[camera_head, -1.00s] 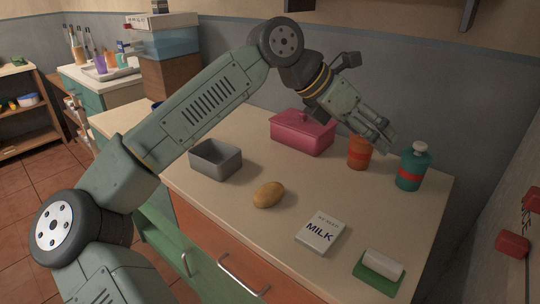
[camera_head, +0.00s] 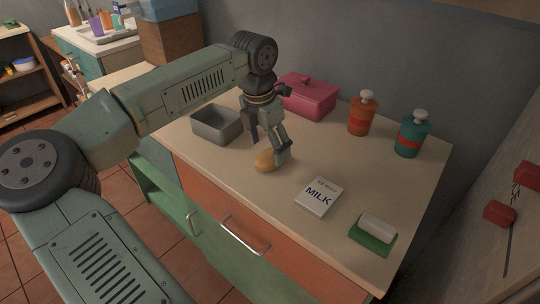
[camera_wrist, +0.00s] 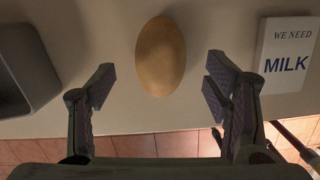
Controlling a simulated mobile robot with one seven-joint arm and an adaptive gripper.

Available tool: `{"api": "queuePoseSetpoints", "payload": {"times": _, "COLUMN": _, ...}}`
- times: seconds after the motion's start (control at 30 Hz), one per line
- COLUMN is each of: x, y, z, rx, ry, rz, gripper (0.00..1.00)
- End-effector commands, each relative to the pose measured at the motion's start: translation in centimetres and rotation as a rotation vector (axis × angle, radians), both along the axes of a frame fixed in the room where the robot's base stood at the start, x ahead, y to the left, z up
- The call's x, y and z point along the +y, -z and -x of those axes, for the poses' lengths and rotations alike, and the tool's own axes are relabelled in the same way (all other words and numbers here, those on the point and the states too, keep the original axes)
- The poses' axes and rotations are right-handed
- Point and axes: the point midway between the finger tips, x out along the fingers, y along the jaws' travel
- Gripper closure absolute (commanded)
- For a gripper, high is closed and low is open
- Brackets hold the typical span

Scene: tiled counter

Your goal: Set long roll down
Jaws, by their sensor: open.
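The long roll, a brown oval bread-like piece (camera_head: 267,160), lies on the counter (camera_head: 230,165) near its front edge. In the wrist view the roll (camera_wrist: 160,57) sits ahead of the fingertips, centred between them. My gripper (camera_head: 268,145) points down over the roll, with one finger in front of part of it. The roll appears to rest on the counter.
A grey open tin (camera_head: 217,140) stands left of the roll, and a milk note (camera_head: 319,196) lies to its right. A pink lidded box (camera_head: 308,98), an orange bottle (camera_head: 361,117) and a teal bottle (camera_head: 411,136) stand behind. A green dish (camera_head: 371,240) holds a white block.

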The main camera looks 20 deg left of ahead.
Motion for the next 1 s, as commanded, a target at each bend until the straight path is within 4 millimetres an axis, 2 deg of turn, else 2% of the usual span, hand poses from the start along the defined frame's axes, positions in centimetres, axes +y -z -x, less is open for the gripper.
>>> {"api": "queuePoseSetpoints", "payload": {"times": 0.2, "x": -0.3, "y": 2.6, "z": -0.4, "rx": 0.000, "ry": 0.002, "rz": 0.003, "gripper": 0.29}}
{"api": "queuePoseSetpoints", "payload": {"times": 0.47, "x": -0.3, "y": 3.1, "z": -0.4, "rx": -0.001, "ry": 0.001, "rz": 0.000, "gripper": 0.29}}
{"api": "queuePoseSetpoints", "payload": {"times": 1.0, "x": -0.3, "y": 3.0, "z": -0.4, "rx": -0.001, "ry": 0.001, "rz": 0.001, "gripper": 0.64}}
